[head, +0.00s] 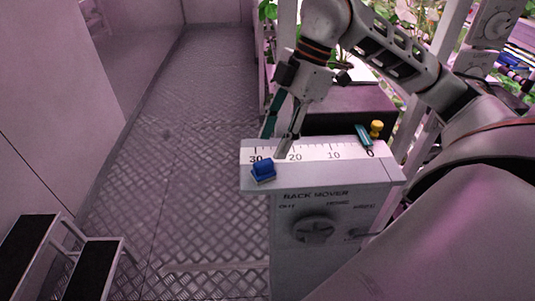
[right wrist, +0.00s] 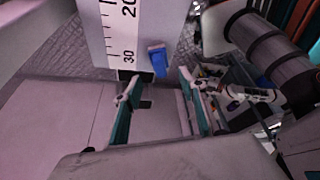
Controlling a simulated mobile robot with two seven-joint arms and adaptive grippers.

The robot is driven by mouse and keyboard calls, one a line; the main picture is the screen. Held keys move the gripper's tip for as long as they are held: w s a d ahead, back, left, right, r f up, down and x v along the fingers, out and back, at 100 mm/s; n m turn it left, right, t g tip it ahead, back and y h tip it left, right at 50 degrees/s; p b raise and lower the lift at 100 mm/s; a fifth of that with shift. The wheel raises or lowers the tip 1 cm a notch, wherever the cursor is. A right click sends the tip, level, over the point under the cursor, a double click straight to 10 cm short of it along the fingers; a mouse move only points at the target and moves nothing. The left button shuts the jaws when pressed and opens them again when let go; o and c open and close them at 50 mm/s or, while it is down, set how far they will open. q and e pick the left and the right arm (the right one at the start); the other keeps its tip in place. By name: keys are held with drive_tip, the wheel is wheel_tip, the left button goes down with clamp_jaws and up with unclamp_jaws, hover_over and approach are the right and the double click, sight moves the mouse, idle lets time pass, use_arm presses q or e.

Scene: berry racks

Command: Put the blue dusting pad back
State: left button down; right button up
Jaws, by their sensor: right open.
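The blue dusting pad (head: 263,170) lies on the front left corner of the grey rack mover's top (head: 375,172), near the 30 end of its white scale. It also shows in the right wrist view (right wrist: 158,61), beside the scale and beyond the fingertips. My right gripper (head: 277,142) is open and empty, pointing down just behind the pad in the head view. In the right wrist view its two teal-sided fingers (right wrist: 157,90) are spread wide, with the pad past the gap between them. No contact with the pad shows. My left gripper is not seen.
A teal-handled tool (head: 364,138) and a yellow knob-like object (head: 376,128) are at the right end of the scale. A dark box (head: 350,122) stands behind the rack mover. Steps (head: 88,268) stand at lower left. The metal floor aisle (head: 200,120) is clear.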

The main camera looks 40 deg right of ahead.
drive_tip(key=shift+v, duration=2.2)
